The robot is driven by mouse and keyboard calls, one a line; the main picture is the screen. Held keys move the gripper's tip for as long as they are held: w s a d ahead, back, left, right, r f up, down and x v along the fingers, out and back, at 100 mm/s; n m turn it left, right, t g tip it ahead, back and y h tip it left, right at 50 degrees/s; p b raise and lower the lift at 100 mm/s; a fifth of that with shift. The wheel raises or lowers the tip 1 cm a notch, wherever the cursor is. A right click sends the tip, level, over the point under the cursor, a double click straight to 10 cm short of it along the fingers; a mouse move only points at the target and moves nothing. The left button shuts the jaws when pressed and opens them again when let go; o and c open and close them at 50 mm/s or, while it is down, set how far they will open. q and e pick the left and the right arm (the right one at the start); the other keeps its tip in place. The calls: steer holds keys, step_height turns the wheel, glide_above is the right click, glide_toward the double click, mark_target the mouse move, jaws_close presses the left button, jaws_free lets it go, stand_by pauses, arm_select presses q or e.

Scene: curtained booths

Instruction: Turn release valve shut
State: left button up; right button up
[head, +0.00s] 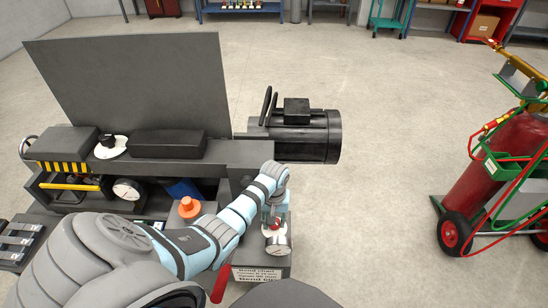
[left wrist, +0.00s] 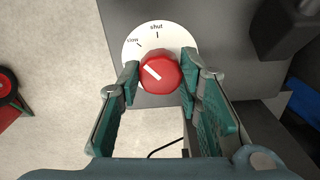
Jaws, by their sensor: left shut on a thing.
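The release valve's red knob (left wrist: 161,74) sits on a round white dial plate (left wrist: 183,35) in the left wrist view. The plate reads "slow" at upper left and "shut" at the top. The knob's white mark slants to the upper left, on the "slow" side and away from "shut". My left gripper (left wrist: 159,78) is shut on the knob, one finger on each side. In the head view my left gripper (head: 275,217) is at the machine's front right corner, and the knob is mostly hidden there. My right gripper is not in view.
The dark machine bench (head: 220,150) carries an orange knob (head: 190,207), a gauge (head: 127,189) and a yellow bar (head: 70,186). A black motor (head: 300,135) juts out at its right. A red cylinder cart (head: 485,175) stands right, with clear floor (head: 385,170) between.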

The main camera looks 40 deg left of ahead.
arm_select(q)
steer(key=shift+r+m+p, duration=0.15)
steer(key=shift+m+p, duration=0.45)
steer(key=shift+m, duration=0.1)
steer(key=shift+m+p, duration=0.75)
steer(key=shift+m, duration=0.35)
steer(key=shift+m+p, duration=0.75)
steer(key=shift+m, duration=1.45)
steer(key=o, duration=1.2)
